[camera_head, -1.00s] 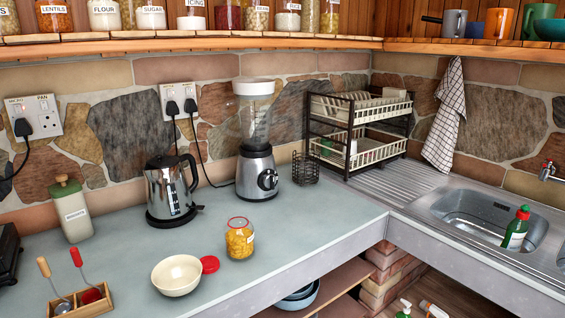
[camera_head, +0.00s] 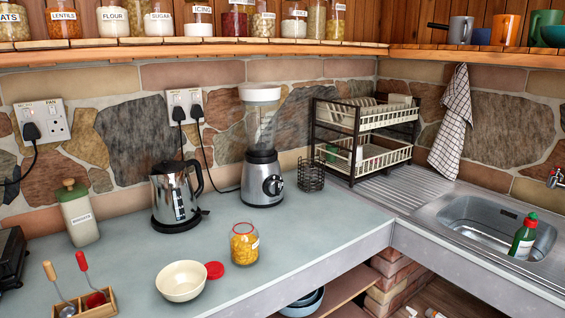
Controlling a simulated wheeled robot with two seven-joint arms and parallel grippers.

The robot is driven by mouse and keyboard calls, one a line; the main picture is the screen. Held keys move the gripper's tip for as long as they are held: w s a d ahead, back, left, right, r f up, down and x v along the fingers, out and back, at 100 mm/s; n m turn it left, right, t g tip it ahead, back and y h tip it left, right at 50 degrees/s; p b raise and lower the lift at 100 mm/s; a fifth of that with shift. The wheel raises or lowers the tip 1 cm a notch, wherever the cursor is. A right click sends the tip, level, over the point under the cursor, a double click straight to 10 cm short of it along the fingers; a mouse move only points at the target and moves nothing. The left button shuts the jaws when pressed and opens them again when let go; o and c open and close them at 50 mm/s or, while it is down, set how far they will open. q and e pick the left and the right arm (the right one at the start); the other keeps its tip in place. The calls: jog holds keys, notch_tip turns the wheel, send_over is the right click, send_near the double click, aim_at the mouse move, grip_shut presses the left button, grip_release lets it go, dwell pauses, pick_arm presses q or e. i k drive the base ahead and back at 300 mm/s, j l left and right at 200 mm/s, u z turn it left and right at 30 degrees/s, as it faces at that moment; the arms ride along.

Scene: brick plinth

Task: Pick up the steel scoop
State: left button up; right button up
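A small wooden box (camera_head: 98,304) stands on the grey-green worktop at the lower left, cut by the frame's bottom edge. Two long-handled utensils lean in it. The left one, a scoop with a pale wooden handle (camera_head: 50,271), has a grey metal head (camera_head: 67,311) low in the box and looks like the steel scoop. The other has a red handle (camera_head: 82,261) and a red head (camera_head: 96,299). The lower part of both heads is hidden by the box wall. Neither of my grippers is in view.
Right of the box are a cream bowl (camera_head: 181,284), a red lid (camera_head: 214,270) and an open jar of yellow pasta (camera_head: 244,246). A kettle (camera_head: 174,200), blender (camera_head: 262,180) and canister (camera_head: 78,214) stand behind. A dark appliance (camera_head: 11,258) is at the left edge.

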aim_at(68, 312)
jog(key=u, duration=1.4)
